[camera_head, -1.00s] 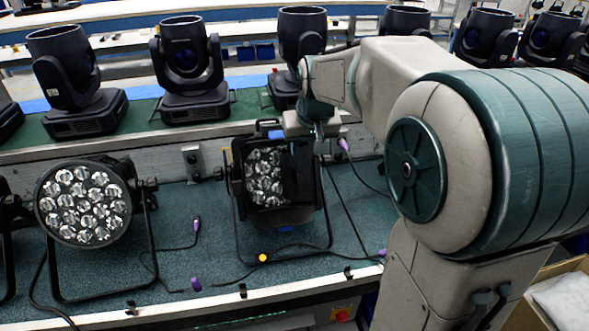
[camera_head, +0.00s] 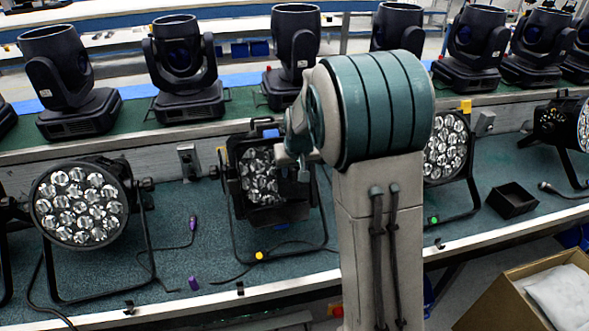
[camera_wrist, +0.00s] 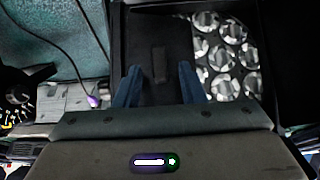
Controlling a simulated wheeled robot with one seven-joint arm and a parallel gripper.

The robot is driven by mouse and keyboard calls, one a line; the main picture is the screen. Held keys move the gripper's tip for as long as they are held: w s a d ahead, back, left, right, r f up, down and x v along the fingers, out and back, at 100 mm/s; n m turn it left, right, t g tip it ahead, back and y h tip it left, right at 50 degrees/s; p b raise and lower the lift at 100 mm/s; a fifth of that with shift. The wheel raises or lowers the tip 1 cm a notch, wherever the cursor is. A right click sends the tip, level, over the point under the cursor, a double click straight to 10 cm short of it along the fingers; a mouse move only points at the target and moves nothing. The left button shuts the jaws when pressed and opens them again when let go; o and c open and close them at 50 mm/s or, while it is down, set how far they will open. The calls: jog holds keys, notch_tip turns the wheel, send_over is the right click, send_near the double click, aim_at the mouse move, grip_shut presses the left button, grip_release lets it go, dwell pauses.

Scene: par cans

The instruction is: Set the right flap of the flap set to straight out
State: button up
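The flap set is on the middle par can (camera_head: 262,178), a black lamp with a cluster of clear lenses. Its right flap (camera_head: 292,190) is a dark panel that seems to cover the right part of the lens face; its exact angle is hard to tell. In the wrist view the black flap (camera_wrist: 160,35) has a small dark tab (camera_wrist: 159,65) and lies beside the lenses (camera_wrist: 225,50). My gripper (camera_wrist: 159,84) is open, its two blue fingers on either side of the tab's line; contact is not visible. In the head view my gripper (camera_head: 303,170) is in front of the can's right side, partly hidden by my arm.
A par can (camera_head: 80,205) stands to the left and another (camera_head: 445,150) to the right, behind my arm. Moving-head lights (camera_head: 185,70) line the back shelf. A black box (camera_head: 511,200) and cables with purple connectors (camera_head: 193,224) lie on the bench. A carton (camera_head: 535,295) is at front right.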

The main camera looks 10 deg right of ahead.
jog(key=shift+w+f, duration=0.15)
jog(key=shift+f, duration=0.35)
grip_shut()
